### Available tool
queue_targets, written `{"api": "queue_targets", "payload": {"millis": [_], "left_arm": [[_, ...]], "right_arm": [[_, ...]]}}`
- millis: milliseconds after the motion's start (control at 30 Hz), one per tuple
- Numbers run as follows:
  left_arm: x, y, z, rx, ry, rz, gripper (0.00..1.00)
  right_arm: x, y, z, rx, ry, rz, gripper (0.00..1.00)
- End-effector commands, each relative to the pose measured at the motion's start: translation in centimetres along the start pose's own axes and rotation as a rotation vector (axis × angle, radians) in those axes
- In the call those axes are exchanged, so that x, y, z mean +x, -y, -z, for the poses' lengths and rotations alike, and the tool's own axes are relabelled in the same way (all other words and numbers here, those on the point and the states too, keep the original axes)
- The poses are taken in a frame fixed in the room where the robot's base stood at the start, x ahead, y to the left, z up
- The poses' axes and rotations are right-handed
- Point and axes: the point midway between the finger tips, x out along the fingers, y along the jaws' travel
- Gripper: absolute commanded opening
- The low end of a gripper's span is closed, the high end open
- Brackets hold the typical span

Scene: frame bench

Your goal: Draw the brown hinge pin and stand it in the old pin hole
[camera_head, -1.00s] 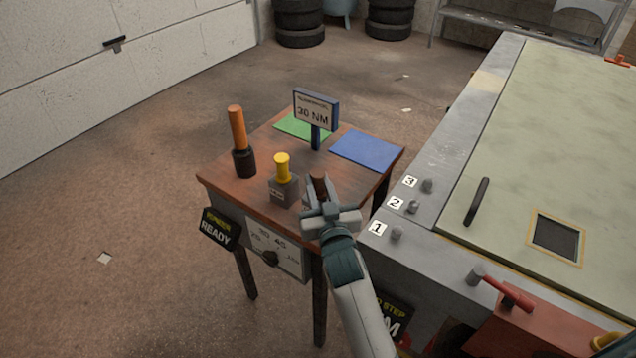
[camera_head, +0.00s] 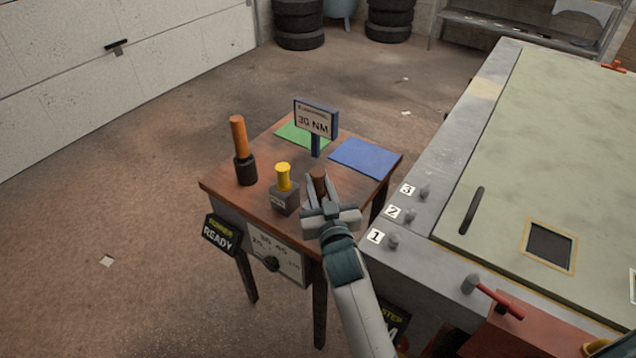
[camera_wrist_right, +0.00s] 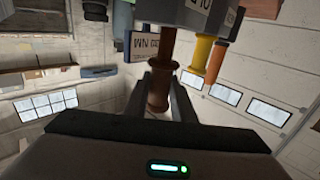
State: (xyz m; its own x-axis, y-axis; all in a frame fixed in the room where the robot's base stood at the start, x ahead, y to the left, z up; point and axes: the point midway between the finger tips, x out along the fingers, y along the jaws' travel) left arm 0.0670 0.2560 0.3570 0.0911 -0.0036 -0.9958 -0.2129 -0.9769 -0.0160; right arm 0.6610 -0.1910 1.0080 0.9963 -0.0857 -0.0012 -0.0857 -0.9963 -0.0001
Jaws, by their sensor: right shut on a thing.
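My right gripper (camera_head: 317,188) is shut on the brown hinge pin (camera_head: 318,178) over the near right part of the wooden table (camera_head: 245,202). In the right wrist view the brown pin (camera_wrist_right: 158,82) stands between the two fingers (camera_wrist_right: 160,98). Its far end runs to the top of that picture, and I cannot tell whether it is clear of its seat. Left of the gripper, a yellow pin (camera_head: 283,177) stands upright in a grey labelled block (camera_head: 285,202). I cannot make out the old pin hole.
An orange-handled tool (camera_head: 238,135) stands in a dark holder at the left. A 30 NM sign (camera_head: 315,118), green mat (camera_head: 298,137) and blue mat (camera_head: 366,157) are behind. A grey bench (camera_head: 450,190) with numbered pegs stands close on the right.

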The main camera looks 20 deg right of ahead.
Motion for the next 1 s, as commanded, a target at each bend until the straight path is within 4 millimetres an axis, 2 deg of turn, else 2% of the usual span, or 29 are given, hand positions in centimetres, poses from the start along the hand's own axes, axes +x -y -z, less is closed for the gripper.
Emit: {"api": "queue_targets", "payload": {"millis": [1000], "left_arm": [[-3.3, 0.1, 0.3, 0.0, 0.0, 0.0, 0.39]], "right_arm": [[0.0, 0.0, 3.5, 0.001, -0.002, 0.0, 0.0]]}}
